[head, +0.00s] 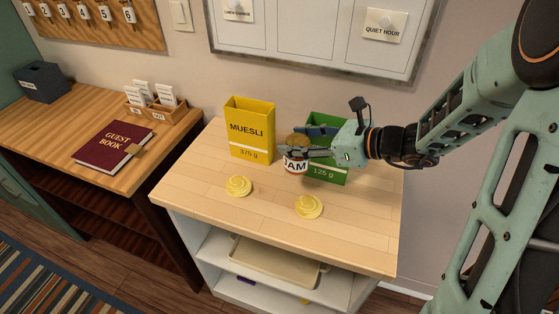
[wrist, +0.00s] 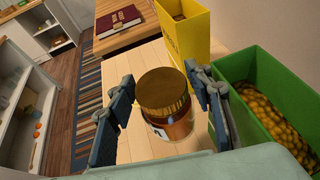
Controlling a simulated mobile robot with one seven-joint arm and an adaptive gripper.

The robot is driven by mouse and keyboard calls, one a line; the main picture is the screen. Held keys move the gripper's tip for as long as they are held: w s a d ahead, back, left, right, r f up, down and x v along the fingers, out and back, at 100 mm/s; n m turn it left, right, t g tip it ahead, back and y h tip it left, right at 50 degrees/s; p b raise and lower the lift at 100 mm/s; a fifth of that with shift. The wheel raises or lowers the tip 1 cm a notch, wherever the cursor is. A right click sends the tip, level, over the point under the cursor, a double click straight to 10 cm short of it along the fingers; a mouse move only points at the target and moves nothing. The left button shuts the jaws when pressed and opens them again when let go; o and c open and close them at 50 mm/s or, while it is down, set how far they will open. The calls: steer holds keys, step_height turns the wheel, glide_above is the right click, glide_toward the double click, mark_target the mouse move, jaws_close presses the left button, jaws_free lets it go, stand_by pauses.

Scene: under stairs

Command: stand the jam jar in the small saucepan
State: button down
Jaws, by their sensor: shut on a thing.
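The jam jar (head: 295,166) is a small glass jar with a brown-gold lid and a white JAM label. It is upright over the light wooden top of the cabinet, in front of the muesli and green boxes. My gripper (head: 308,153) reaches in from the right and is shut on the jar. In the wrist view the jar's lid (wrist: 163,88) shows between the two fingers. I cannot tell whether the jar's base touches the wood. The small saucepan is not visible in either view.
A yellow muesli box (head: 250,128) stands left behind the jar, and a green open box (head: 329,171) stands right beside it. Two pale yellow swirls (head: 239,186) (head: 308,206) lie in front. A desk (head: 55,130) with a guest book (head: 113,144) is left. The front wooden top is mostly clear.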

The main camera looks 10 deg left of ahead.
steer(key=shift+w+a+f, duration=0.15)
steer(key=shift+a+f, duration=0.6)
steer(key=shift+f, duration=0.7)
steer(key=shift+w+a+f, duration=0.2)
steer(key=shift+a+f, duration=0.6)
steer(key=shift+f, duration=0.65)
steer(key=shift+w+a+f, duration=0.15)
steer(key=shift+a+f, duration=0.6)
steer(key=shift+f, duration=0.7)
steer(key=shift+f, duration=0.15)
steer(key=c, duration=1.3)
jaws_free()
steer(key=shift+o, duration=0.2)
